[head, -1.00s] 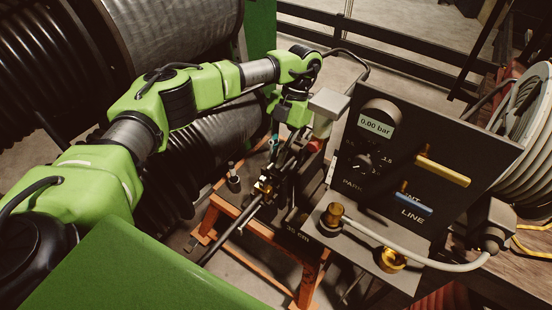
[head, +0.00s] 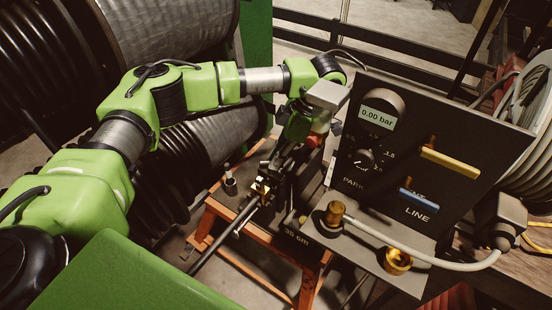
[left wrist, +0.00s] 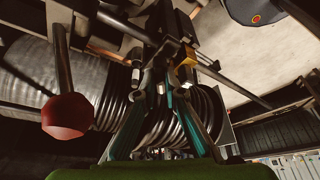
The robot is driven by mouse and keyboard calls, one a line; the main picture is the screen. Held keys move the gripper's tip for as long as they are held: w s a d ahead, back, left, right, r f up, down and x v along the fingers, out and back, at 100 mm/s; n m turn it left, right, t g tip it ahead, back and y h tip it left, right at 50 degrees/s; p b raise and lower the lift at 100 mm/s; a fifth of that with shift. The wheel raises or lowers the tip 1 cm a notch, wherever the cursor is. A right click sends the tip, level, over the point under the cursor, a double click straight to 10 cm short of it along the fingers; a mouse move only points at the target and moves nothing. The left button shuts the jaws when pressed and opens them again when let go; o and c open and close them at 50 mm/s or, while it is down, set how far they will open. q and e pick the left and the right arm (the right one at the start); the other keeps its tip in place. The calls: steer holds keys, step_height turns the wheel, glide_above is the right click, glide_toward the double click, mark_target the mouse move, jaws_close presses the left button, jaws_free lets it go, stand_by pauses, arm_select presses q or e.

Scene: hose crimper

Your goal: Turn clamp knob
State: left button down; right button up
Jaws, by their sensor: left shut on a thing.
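My left gripper (head: 283,158) reaches down to the dark clamp mechanism on the orange stand. In the left wrist view its teal fingers (left wrist: 161,88) close in around a small dark part at the clamp, which looks like the clamp knob (left wrist: 160,76). The fingertips and knob are dark and hard to make out, and in the head view the wrist and clamp partly hide them. A red ball (left wrist: 68,116) on a dark lever hangs left of the fingers, and a red part also shows beside the wrist in the head view (head: 315,141). My right gripper is out of view.
A black panel (head: 400,195) reading 0.00 bar, with yellow and blue handles, stands close right of the gripper. A dark hose (head: 222,240) runs through a brass fitting (head: 261,189) at the clamp. The orange stand (head: 262,248) is below; large reels fill the left.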

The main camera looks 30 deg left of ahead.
arm_select(q)
steer(key=shift+m, duration=0.6)
steer(key=shift+r+t, duration=0.1)
steer(key=shift+t, duration=0.2)
steer(key=c, duration=2.1)
jaws_free()
steer(key=shift+c, duration=0.2)
steer(key=v, duration=1.2)
steer(key=shift+d, duration=0.1)
